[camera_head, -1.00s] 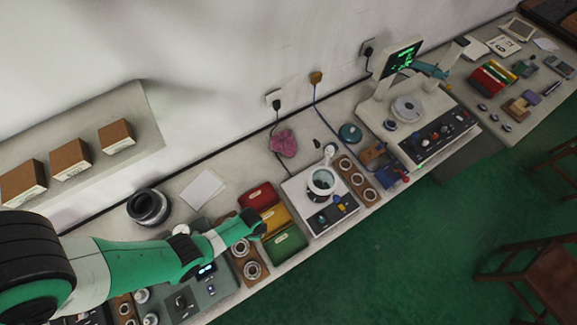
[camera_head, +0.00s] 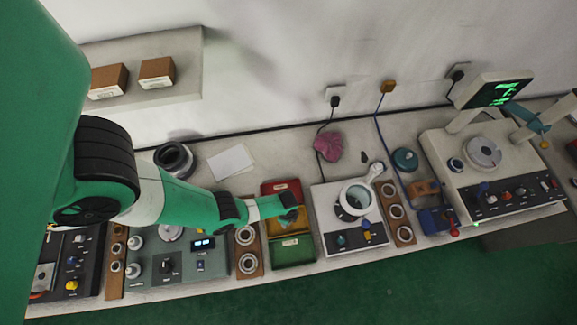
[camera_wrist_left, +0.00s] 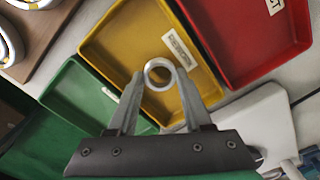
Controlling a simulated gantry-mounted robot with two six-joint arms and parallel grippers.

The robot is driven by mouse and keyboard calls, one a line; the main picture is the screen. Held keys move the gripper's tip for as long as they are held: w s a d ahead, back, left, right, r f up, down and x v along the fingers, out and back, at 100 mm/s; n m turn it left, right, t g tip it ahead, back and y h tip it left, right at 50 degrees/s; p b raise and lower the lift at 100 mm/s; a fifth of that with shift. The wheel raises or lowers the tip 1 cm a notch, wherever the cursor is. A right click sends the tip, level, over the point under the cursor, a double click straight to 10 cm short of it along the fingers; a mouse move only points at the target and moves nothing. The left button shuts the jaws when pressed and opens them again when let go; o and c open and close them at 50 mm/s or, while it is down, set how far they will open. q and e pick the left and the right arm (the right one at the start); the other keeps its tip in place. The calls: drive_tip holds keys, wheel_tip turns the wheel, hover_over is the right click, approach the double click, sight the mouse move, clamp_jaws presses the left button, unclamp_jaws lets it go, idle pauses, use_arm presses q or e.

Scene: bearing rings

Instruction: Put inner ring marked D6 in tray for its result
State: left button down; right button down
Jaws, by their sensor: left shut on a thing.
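My left gripper (camera_head: 289,213) is shut on a small pale metal ring (camera_wrist_left: 158,74), held between its fingertips in the wrist view (camera_wrist_left: 160,84). No mark on the ring is readable. The ring appears over the yellow tray (camera_wrist_left: 120,38), whose floor shows empty around it; its height above it is hard to tell. The red tray (camera_wrist_left: 230,45) lies behind and the green tray (camera_wrist_left: 72,88) in front; the green one also shows in the head view (camera_head: 293,255). My right gripper is not in view.
A rack with rings (camera_head: 247,252) stands left of the trays. A white device with a round lens (camera_head: 328,215) stands close on their right, with another ring rack (camera_head: 397,212) beyond. A white sheet (camera_head: 230,161) and dark coiled rings (camera_head: 174,160) lie at the back left.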

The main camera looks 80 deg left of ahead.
use_arm(q)
drive_tip(key=shift+s+d+f, duration=0.1)
drive_tip(key=shift+s+f, duration=0.1)
drive_tip(key=shift+f, duration=0.3)
drive_tip(key=shift+w+r, duration=0.15)
drive_tip(key=c, duration=0.8)
unclamp_jaws()
drive_tip(key=shift+f, duration=0.2)
drive_tip(key=o, duration=0.5)
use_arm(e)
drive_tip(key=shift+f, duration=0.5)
